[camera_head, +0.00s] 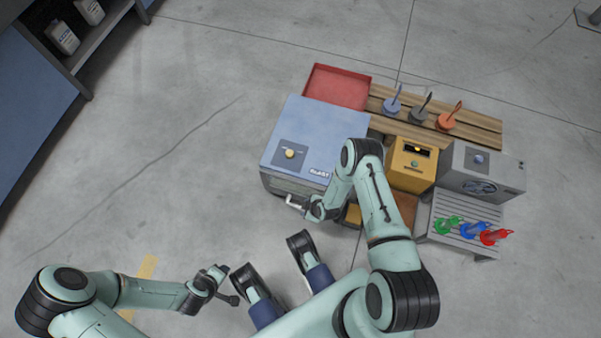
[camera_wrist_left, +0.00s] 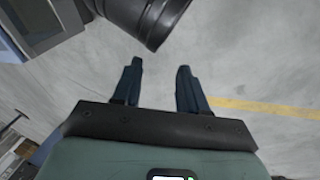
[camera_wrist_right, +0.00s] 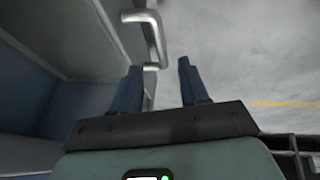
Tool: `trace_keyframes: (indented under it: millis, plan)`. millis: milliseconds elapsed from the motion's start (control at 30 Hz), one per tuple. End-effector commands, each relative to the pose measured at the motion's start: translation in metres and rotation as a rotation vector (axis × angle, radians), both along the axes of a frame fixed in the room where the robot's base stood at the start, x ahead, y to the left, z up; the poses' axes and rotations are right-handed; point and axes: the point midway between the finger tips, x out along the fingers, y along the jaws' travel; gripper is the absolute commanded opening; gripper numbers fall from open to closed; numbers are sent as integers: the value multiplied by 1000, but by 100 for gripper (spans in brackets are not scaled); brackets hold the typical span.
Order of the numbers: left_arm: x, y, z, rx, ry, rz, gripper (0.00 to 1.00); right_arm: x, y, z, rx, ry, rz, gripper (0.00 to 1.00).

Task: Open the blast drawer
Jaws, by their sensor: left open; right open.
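The blast unit is a blue-grey box with a BLAST label (camera_head: 320,172) and a pale knob (camera_head: 290,153) in the head view. A silver bar handle (camera_head: 294,202) shows at its lower front; how far the drawer stands out is unclear. My right gripper (camera_head: 308,212) is beside this handle, partly hidden by its own arm. In the right wrist view the handle (camera_wrist_right: 154,32) stands just ahead of the open fingers (camera_wrist_right: 160,66), its near end level with the gap between the tips. My left gripper (camera_head: 228,284) is open and empty, low at the left.
Right of the blast unit stand a yellow box (camera_head: 408,172) and a grey fan box (camera_head: 500,176). Behind are a red tray (camera_head: 335,88) and a slatted pallet (camera_head: 480,128) with coloured tools. A blue cabinet (camera_head: 35,100) stands at far left. The floor between is clear.

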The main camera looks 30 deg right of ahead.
Motion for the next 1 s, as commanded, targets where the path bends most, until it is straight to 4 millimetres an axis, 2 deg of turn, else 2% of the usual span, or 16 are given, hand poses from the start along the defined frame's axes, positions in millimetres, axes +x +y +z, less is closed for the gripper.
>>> trace_keyframes:
  millis: [33,100,300,500,800,833,900,967,1000]
  plan:
    - [7,4,-10,9,-17,8,43,5,2,-16,1,0,-2,44]
    - [17,9,-16,21,-41,17,43,10,4,-29,1,2,-2,44]
    - [2,15,-38,27,14,25,43,24,8,-56,1,0,-2,44]
    - [-12,16,-47,24,59,26,43,29,9,-67,1,1,-3,44]
    - [-14,16,-48,23,65,27,43,30,9,-68,1,0,-3,44]
    - [-14,16,-48,23,65,27,43,30,9,-68,1,0,-3,41]
    - [-14,16,-48,23,64,27,43,30,9,-68,1,0,-3,18]
    - [-14,16,-48,23,64,27,43,30,9,-67,2,1,-2,0]
    - [-14,16,-48,23,64,27,43,30,9,-67,1,0,-3,0]
